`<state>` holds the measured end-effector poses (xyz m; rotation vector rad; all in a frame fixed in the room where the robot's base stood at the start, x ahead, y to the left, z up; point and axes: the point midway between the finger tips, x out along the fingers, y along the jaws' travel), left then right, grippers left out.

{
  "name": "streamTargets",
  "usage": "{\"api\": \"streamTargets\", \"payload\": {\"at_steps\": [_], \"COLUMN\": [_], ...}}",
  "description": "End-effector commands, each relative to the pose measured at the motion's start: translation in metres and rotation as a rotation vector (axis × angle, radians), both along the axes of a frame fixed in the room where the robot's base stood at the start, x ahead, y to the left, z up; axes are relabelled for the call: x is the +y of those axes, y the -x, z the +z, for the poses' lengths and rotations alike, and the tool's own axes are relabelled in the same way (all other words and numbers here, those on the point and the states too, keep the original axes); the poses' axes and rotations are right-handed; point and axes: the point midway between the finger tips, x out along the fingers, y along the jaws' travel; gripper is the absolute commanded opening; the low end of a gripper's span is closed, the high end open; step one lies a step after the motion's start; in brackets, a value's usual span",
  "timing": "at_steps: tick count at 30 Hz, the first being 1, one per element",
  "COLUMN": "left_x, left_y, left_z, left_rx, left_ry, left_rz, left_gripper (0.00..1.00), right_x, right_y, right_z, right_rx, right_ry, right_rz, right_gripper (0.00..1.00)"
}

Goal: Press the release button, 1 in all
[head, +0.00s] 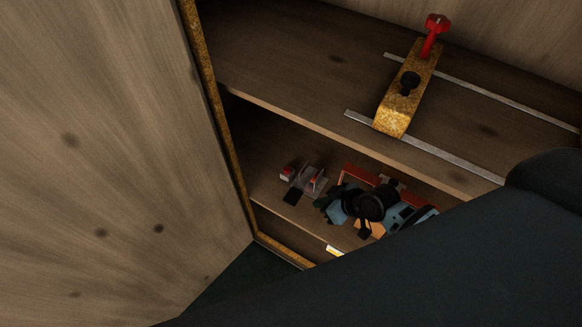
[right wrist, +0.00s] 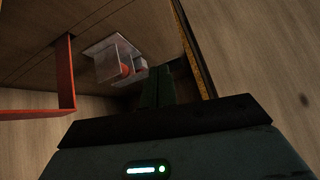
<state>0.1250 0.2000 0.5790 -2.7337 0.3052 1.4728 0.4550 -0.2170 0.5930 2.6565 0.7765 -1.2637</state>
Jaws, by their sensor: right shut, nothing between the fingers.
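A small clear box-like cover (head: 312,180) with a red part inside stands on the lower shelf in the head view. I take the red part to be the release button; it also shows, orange-red, behind the clear cover (right wrist: 113,62) on a pale plate in the right wrist view. My right gripper (head: 325,203) is inside the same compartment, just beside the cover. In the right wrist view its dark fingers (right wrist: 158,90) are together and empty, to the right of the cover. Contact cannot be told. My left gripper is not in view.
A red frame (head: 360,175) stands behind my right gripper; its bar (right wrist: 67,75) shows in the wrist view. A yellow block (head: 395,112) with a black knob and red handle sits across metal strips on the upper shelf. A wooden panel (head: 100,150) closes off the left.

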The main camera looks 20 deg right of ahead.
Motion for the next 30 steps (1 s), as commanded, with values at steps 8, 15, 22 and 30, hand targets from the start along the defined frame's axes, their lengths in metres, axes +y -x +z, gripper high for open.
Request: {"api": "streamTargets", "payload": {"at_steps": [8,15,22,30], "left_x": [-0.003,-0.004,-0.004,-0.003], "left_y": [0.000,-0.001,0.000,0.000], "left_z": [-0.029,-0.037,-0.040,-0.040], "left_rx": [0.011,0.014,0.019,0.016], "left_ry": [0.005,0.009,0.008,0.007], "left_rz": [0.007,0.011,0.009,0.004], "left_gripper": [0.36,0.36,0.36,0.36], "right_x": [-0.019,-0.030,-0.033,-0.033], "right_y": [-0.081,-0.120,-0.129,-0.129], "right_z": [0.021,0.045,0.054,0.054], "right_rx": [-0.030,-0.051,-0.056,-0.057], "right_ry": [-0.003,-0.007,-0.009,-0.009], "right_rz": [0.086,0.132,0.143,0.144], "right_gripper": [0.00,0.00,0.00,0.00]}}
